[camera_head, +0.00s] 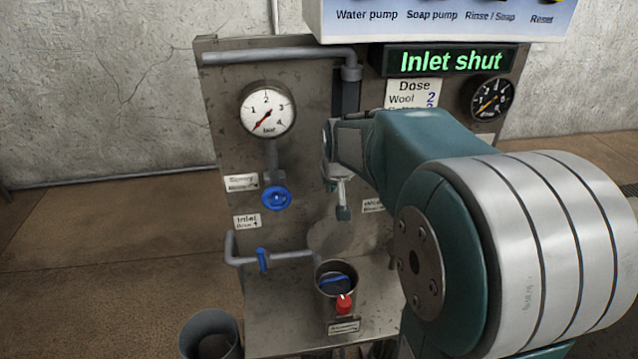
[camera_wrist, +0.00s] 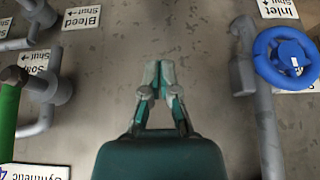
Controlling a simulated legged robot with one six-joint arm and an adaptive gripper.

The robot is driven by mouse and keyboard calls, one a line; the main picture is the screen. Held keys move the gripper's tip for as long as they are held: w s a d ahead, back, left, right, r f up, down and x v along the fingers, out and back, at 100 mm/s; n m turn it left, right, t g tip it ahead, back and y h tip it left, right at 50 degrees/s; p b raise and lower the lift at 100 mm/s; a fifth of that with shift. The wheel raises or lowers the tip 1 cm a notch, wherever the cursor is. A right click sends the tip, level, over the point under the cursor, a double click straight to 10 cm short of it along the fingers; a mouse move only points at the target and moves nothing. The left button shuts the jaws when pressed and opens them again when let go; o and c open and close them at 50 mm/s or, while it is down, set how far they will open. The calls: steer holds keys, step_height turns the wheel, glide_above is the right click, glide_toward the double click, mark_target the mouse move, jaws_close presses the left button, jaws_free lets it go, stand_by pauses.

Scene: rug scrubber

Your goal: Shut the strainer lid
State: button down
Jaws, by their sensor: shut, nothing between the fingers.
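The strainer (camera_head: 323,285) is a short metal cup on the lower ledge in the head view, with a blue and dark piece inside its open mouth. A red knob (camera_head: 344,304) is at its front, above a small label. A round, pale metal disc (camera_head: 330,238), which looks like the raised lid, stands behind and above the cup. My gripper (camera_head: 344,214) points down just above the disc, apart from the cup. In the wrist view my gripper (camera_wrist: 158,76) has its fingertips together, with nothing between them. The strainer is not visible in the wrist view.
A blue handwheel (camera_head: 275,197) and a blue-handled pipe valve (camera_head: 263,260) are left of my gripper. A pressure gauge (camera_head: 267,111) is above. A display (camera_head: 449,61) reads "Inlet shut". The wrist view shows a green handle (camera_wrist: 10,118) at left. An open cylinder (camera_head: 210,334) stands lower left.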

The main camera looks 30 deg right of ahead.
glide_above(331, 239)
steer(key=w, duration=0.3)
step_height(331, 239, down, 9)
steer(key=shift+w+d+f, duration=0.1)
steer(key=shift+d+f, duration=0.25)
steer(key=shift+d, duration=0.15)
steer(key=shift+s+a+f, duration=0.2)
steer(key=shift+s+a, duration=0.1)
steer(key=shift+s, duration=0.65)
steer(key=shift+s+a+f, duration=0.2)
steer(key=shift+s+a, duration=0.05)
steer(key=shift+s, duration=0.75)
steer(key=shift+s+a+f, duration=0.2)
steer(key=shift+s+a, duration=0.1)
steer(key=shift+s, duration=0.65)
steer(key=s+a+f, duration=0.1)
steer(key=s+f, duration=0.3)
steer(key=f, duration=0.1)
steer(key=shift+s+a, duration=0.15)
step_height(331, 239, up, 9)
steer(key=s, duration=0.2)
steer(key=shift+a, duration=0.3)
